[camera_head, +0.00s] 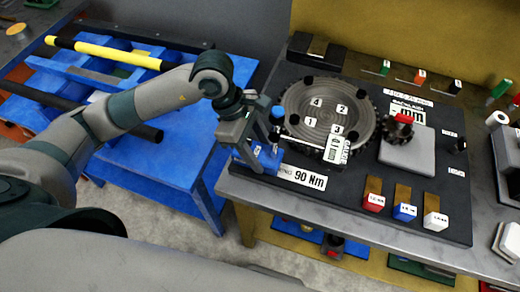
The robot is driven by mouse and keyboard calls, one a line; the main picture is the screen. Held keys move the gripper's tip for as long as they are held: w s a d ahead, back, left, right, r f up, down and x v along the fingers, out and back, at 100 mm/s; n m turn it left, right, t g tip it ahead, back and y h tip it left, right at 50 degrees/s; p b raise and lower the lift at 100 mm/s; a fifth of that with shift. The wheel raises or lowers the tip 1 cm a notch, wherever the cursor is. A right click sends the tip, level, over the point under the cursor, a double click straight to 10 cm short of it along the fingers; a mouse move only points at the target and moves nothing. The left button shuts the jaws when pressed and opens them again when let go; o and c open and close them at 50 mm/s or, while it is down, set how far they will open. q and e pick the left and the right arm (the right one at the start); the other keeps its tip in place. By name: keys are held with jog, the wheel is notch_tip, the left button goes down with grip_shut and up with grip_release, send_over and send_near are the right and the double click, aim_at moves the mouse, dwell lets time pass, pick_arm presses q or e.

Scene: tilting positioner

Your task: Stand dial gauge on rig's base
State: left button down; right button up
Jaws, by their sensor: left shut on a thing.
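My left gripper (262,150) points down at the front left corner of the rig's dark base plate (335,194). It is shut on a blue thing (268,160) with a small white label, low at the base. The fingers hide part of it, and I cannot tell surely whether it is the dial gauge or whether it touches the base. A white label with "GAUGE 0.1 mm" (336,148) is at the front of the round toothed table (316,98). The round table carries numbered labels and several black knobs. My right gripper is not in view.
A white "90 Nm" label (303,177) lies right of the gripper. Red (373,202), blue (405,212) and white (435,221) blocks stand along the front right. A light grey block (408,152) bears a dark toothed part (397,128). A blue table (175,150) is at left.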

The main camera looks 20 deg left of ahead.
pick_arm(q)
jog(key=c, duration=0.8)
grip_release()
jog(key=shift+f, duration=0.15)
